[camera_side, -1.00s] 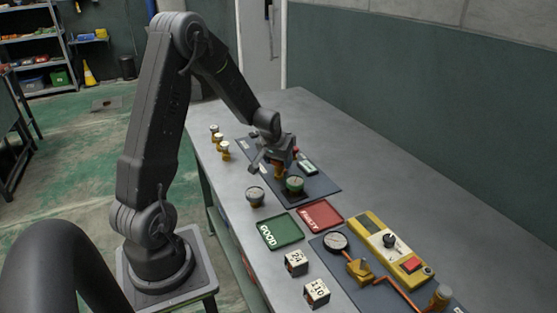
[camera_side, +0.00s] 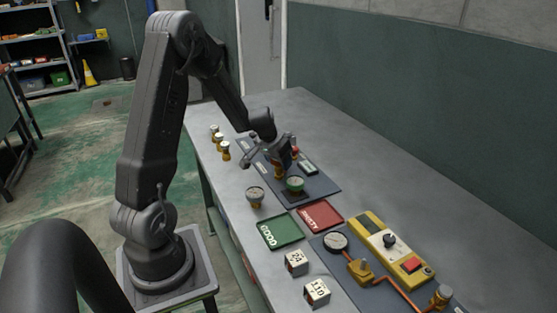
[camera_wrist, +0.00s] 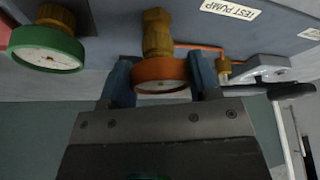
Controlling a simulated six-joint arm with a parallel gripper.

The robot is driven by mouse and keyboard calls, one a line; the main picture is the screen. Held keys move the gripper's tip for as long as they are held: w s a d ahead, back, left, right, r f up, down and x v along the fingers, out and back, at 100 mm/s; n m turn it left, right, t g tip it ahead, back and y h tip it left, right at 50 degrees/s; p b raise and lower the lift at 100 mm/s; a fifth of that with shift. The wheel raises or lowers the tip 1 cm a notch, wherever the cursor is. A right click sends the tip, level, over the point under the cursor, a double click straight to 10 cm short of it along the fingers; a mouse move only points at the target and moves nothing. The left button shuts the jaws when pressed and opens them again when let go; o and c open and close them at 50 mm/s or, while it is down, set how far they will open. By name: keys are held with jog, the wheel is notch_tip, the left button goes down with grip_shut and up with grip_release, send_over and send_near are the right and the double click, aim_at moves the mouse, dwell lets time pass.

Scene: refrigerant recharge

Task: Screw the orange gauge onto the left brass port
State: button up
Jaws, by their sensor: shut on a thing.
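The orange gauge (camera_wrist: 160,73) sits between the two fingers of my gripper (camera_wrist: 162,82) in the wrist view, with its pale dial toward the camera. My gripper is shut on it. A brass fitting (camera_wrist: 156,35) runs from the gauge to the test pump board, in line with it. I cannot tell where the gauge's stem ends and the port begins, or how tightly they are joined. In the side view my gripper (camera_side: 281,155) is low over the dark board, and largely hides the orange gauge and port.
A green gauge (camera_side: 295,184) stands on a brass fitting close beside my gripper. A loose gauge (camera_side: 255,195) stands nearer the front edge. The green GOOD tray (camera_side: 281,231), the red tray (camera_side: 320,215) and a yellow instrument (camera_side: 390,241) lie to the right.

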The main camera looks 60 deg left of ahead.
jog(key=shift+s+f, duration=0.1)
jog(key=shift+f, duration=0.05)
jog(key=shift+f+m+h, duration=0.1)
jog(key=shift+m+h, duration=0.5)
jog(key=shift+m, duration=1.1)
jog(key=shift+a+m+h, duration=0.1)
jog(key=shift+m+h, duration=0.4)
jog(key=shift+m, duration=0.7)
jog(key=o, duration=1.3)
jog(key=shift+c, duration=0.2)
jog(key=shift+r, duration=3.65)
